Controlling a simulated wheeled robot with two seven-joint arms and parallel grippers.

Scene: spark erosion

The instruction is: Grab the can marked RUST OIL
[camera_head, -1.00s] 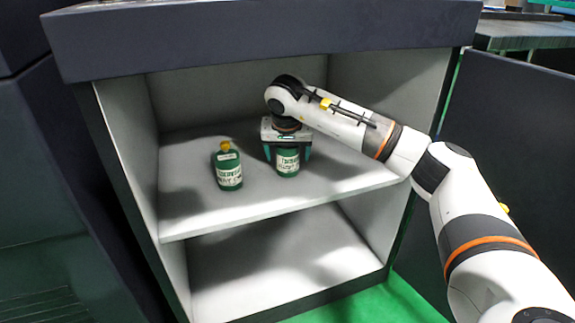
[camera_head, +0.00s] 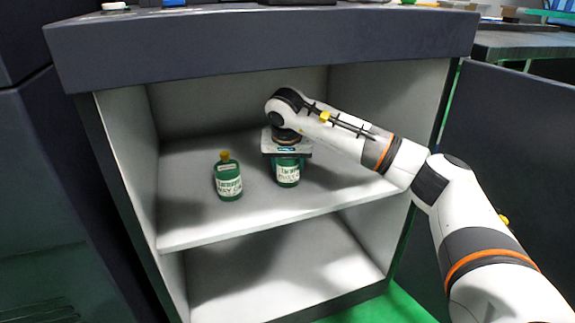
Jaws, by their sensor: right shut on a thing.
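A green can (camera_head: 288,175) with a white label stands on the upper shelf of the cabinet; its label is too small to read surely. My right gripper (camera_head: 288,160) points down over it and is shut on its upper part, which the gripper hides. A second green can (camera_head: 228,182) with a yellow cap and a white label stands to the left on the same shelf, apart from the gripper. Its lettering is also too small to read surely. My left gripper is not in view.
The upper shelf (camera_head: 200,229) has free room around the left can and towards its front edge. The cabinet's top (camera_head: 260,50) overhangs the opening, with side walls left and right. The lower compartment (camera_head: 270,270) looks empty. A dark door panel (camera_head: 510,150) stands at the right.

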